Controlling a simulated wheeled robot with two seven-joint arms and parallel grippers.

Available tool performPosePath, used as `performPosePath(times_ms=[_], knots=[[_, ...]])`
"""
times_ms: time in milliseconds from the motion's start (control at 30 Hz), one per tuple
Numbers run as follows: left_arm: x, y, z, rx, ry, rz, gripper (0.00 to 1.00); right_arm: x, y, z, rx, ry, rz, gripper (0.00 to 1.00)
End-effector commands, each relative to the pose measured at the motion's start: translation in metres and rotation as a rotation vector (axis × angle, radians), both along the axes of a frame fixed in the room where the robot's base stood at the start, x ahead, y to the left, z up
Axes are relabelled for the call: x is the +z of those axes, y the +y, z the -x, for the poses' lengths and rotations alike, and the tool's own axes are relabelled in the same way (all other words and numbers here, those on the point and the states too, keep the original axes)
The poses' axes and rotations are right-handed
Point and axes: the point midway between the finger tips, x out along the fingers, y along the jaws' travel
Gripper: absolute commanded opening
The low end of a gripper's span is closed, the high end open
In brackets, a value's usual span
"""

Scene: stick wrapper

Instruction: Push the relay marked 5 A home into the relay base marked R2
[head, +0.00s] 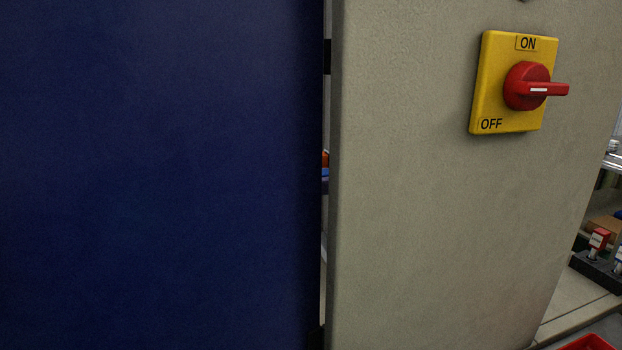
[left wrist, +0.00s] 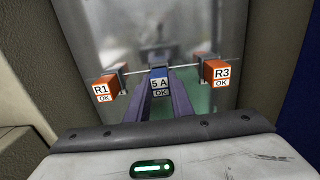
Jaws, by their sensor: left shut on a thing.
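In the left wrist view my left gripper (left wrist: 161,95) is shut on a small blue relay (left wrist: 159,73) with a white label reading 5 A and OK. The relay is in line between two orange-red blocks labelled R1 (left wrist: 103,88) and R3 (left wrist: 217,73), both also marked OK. A thin pale rail runs behind them. No R2 mark shows; the relay and fingers cover the spot between R1 and R3. I cannot tell how deep the relay sits. The head view shows neither gripper nor any relay.
Beige walls flank the gripper closely in the left wrist view. In the head view a dark blue panel (head: 160,180) fills the left, beside a beige cabinet face (head: 430,230) with a yellow switch plate (head: 487,90) and red knob (head: 525,88). A red bin edge (head: 588,343) shows lower right.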

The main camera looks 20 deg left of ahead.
Motion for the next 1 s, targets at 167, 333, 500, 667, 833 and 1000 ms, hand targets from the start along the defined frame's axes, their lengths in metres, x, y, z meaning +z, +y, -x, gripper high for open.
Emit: performPosePath(times_ms=[167,333,500,667,833,1000], knots=[[0.002,-0.004,-0.003,-0.001,-0.002,0.002,0.0,0.004,0.0,0.0,0.0,0.0,0.0,0.39],[0.001,-0.005,-0.003,0.0,-0.001,0.002,0.39,0.003,0.0,0.0,0.001,0.0,0.001,0.39],[0.001,-0.005,-0.003,0.0,-0.001,0.001,0.42,0.003,0.0,0.0,0.0,0.0,0.001,0.39],[0.0,-0.005,-0.003,-0.001,-0.001,0.001,0.42,0.004,0.0,0.0,-0.001,-0.001,0.0,0.39],[-0.003,0.007,0.004,0.003,0.0,-0.002,0.42,-0.008,-0.003,0.001,-0.006,0.003,0.0,0.39],[-0.006,0.037,0.024,0.004,0.001,-0.003,0.42,-0.023,-0.003,0.003,-0.002,0.012,0.007,0.39]])
